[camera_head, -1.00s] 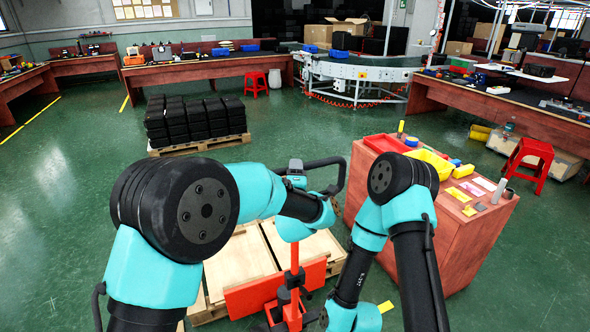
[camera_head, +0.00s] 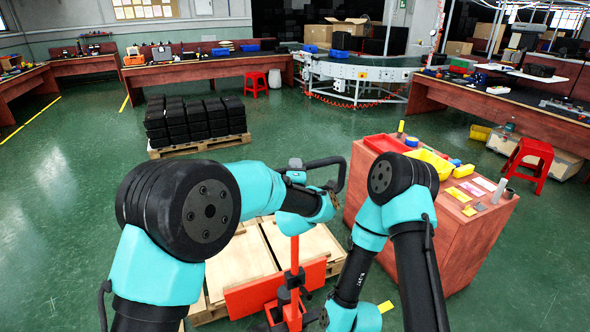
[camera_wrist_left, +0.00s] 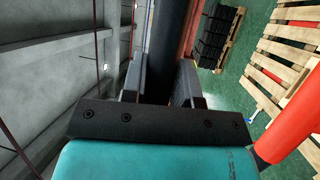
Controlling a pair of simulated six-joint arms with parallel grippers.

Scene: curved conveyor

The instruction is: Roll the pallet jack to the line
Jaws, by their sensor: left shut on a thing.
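The red pallet jack (camera_head: 250,298) stands on the green floor in front of me. Its upright red mast (camera_head: 294,252) carries a black loop handle (camera_head: 318,162). Its forks are hidden under or behind the pale wooden pallet (camera_head: 240,262). My left gripper (camera_head: 333,190) is at the handle and shut on it. In the left wrist view a dark bar (camera_wrist_left: 172,45) passes between the fingers of the left gripper (camera_wrist_left: 160,88). My right arm folds down beside the pallet, and its gripper's fingers cannot be made out. The curved conveyor (camera_head: 370,72) stands at the back.
A pallet of black crates (camera_head: 195,122) stands beyond the jack, left of centre. A red workbench (camera_head: 460,232) with trays and small items stands close on the right. Red stools (camera_head: 528,165) and benches line the room. Open green floor lies between the jack and the conveyor.

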